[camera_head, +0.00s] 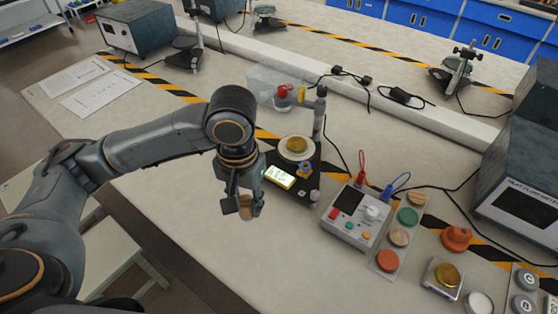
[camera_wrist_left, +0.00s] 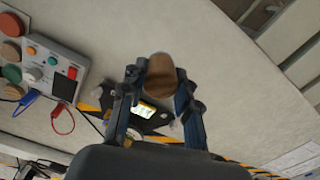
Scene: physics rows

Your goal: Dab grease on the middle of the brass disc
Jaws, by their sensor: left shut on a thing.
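My left gripper (camera_head: 245,208) is shut on a brown, wood-coloured round piece (camera_head: 247,207), held above the front of the bench. In the left wrist view the brown piece (camera_wrist_left: 161,75) sits between the two fingertips (camera_wrist_left: 160,85). A brass-coloured disc (camera_head: 297,144) lies on the pale round plate of a black instrument, just behind and right of my gripper. Another brass-coloured disc (camera_head: 447,274) lies on a small scale at the right. I cannot make out grease on either. A white round dish (camera_head: 479,302) stands near the lower right; its contents are unclear. My right gripper is not in view.
A grey control box (camera_head: 356,214) with red and blue leads stands right of the black instrument, beside a strip of coloured discs (camera_head: 388,260). The bench front beneath my gripper is clear.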

